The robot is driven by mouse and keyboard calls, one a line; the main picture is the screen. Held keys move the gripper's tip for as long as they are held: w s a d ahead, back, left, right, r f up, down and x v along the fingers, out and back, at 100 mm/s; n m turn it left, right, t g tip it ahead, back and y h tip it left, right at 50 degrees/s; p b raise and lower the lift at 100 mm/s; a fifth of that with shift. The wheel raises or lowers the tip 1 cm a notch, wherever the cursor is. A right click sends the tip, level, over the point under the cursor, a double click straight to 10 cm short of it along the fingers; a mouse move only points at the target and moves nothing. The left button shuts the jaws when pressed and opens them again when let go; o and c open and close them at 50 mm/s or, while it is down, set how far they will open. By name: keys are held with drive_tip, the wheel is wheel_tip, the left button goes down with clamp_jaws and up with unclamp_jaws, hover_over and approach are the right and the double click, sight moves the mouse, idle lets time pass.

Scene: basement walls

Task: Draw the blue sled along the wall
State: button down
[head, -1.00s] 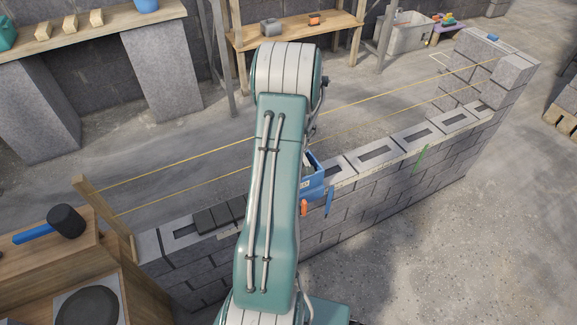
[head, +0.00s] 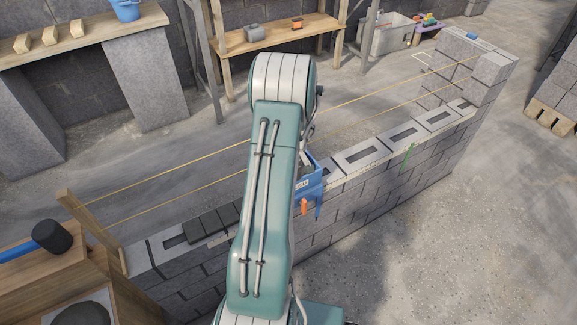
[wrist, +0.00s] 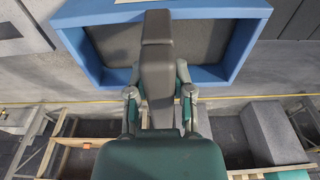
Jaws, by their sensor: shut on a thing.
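The blue sled (head: 312,180) sits on top of the block wall (head: 350,205), partly hidden behind my arm in the head view. An orange piece (head: 304,206) shows at its lower edge. In the wrist view its blue frame (wrist: 85,45) surrounds a dark grey inside. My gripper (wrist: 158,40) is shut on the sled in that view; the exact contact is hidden.
Yellow strings (head: 165,165) run along the wall's far side. Hollow blocks (head: 400,138) top the wall to the right, up to a raised end (head: 470,65). A mallet (head: 50,237) lies on a wooden box at the left. Floor on the near right is clear.

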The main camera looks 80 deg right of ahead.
drive_tip(key=shift+s+d+f, duration=0.2)
drive_tip(key=shift+s+d, duration=0.35)
drive_tip(key=shift+s, duration=0.2)
drive_tip(key=shift+c, duration=2.1)
unclamp_jaws()
drive_tip(key=shift+d, duration=0.2)
wheel_tip(320, 180, up, 12)
drive_tip(key=a, duration=0.1)
drive_tip(key=shift+s, duration=0.45)
drive_tip(key=shift+f, duration=0.1)
